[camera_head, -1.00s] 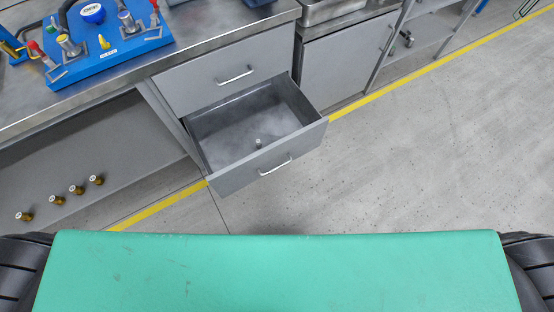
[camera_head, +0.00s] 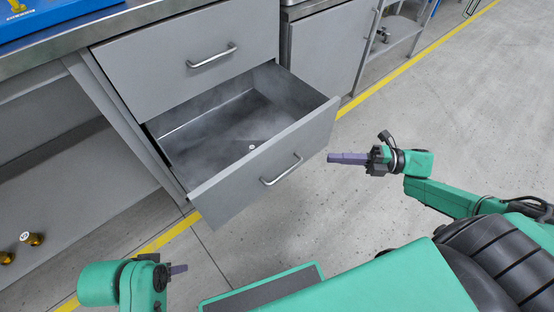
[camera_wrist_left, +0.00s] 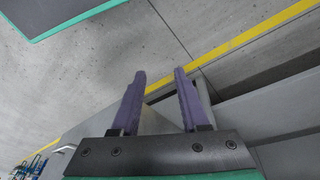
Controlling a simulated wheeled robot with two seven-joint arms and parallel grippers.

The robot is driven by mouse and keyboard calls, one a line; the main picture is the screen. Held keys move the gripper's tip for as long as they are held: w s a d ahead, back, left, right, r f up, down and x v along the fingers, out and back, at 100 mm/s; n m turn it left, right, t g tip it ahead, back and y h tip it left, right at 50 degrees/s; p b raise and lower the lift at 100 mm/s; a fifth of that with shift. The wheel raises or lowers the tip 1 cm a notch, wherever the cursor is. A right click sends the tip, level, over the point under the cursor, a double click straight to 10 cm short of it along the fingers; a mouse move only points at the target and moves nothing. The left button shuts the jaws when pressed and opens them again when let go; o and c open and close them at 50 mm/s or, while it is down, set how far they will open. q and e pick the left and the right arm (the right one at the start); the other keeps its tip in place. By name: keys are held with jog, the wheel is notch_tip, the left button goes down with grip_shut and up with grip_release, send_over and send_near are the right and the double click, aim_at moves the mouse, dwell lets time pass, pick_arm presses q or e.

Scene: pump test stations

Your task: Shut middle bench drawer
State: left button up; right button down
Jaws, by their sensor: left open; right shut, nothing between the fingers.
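The middle bench drawer (camera_head: 262,178) is pulled well out below a closed top drawer (camera_head: 190,62). Its bar handle (camera_head: 282,170) is on the front panel. A small round metallic piece (camera_head: 252,146) is inside it. My left gripper (camera_head: 178,269) is at the lower left, in front of and below the drawer, touching nothing visible. In the left wrist view its two purple fingers (camera_wrist_left: 156,102) are apart and empty. My right gripper (camera_head: 345,158) is shut and empty, to the right of the drawer front and apart from it.
The bench top (camera_head: 75,42) carries a blue board (camera_head: 45,22). A closed cabinet (camera_head: 328,48) stands right of the drawers. Brass-coloured fittings (camera_head: 32,239) sit on the lower shelf at left. A yellow floor line (camera_head: 410,62) runs past; the floor at right is clear.

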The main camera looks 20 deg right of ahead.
jog(key=b+x, duration=0.1)
jog(key=x, duration=0.3)
jog(key=w+x, duration=0.1)
jog(key=x, duration=0.3)
jog(key=w+d+b+x, duration=0.1)
jog(key=x, duration=0.3)
jog(key=shift+w+d+b, duration=0.1)
jog(key=shift+w+b, duration=0.1)
jog(key=shift+b, duration=0.1)
pick_arm(q)
jog(key=w+d+f+t+h, duration=0.2)
jog(key=w+d+f+t, duration=0.1)
jog(key=d, duration=0.4)
jog(key=shift+w+f+m+t, duration=0.3)
jog(key=shift+w+f, duration=0.4)
jog(key=shift+f, duration=0.1)
pick_arm(e)
jog(key=shift+w+r, duration=0.1)
jog(key=shift+w, duration=0.15)
